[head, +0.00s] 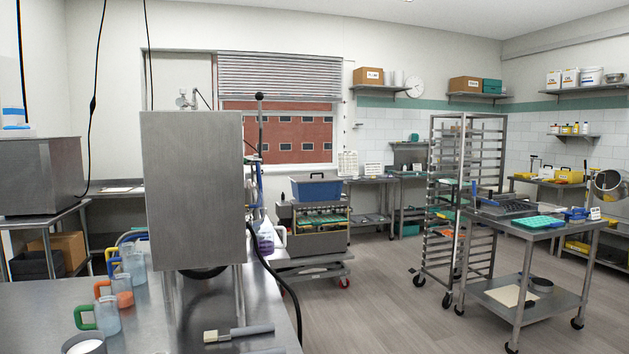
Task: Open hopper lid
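A tall grey metal cabinet (192,185) stands on thin legs over the near steel table, with a small pipe fitting (184,98) above its top edge. A wheeled machine (318,240) with green trays inside and a blue bin (316,189) on top stands behind it to the right. I cannot tell from this view which part is the hopper lid, or whether it is open. Neither of my grippers is in view.
A tall rack (440,210) and a steel cart (530,225) stand at right. Floor between is clear.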

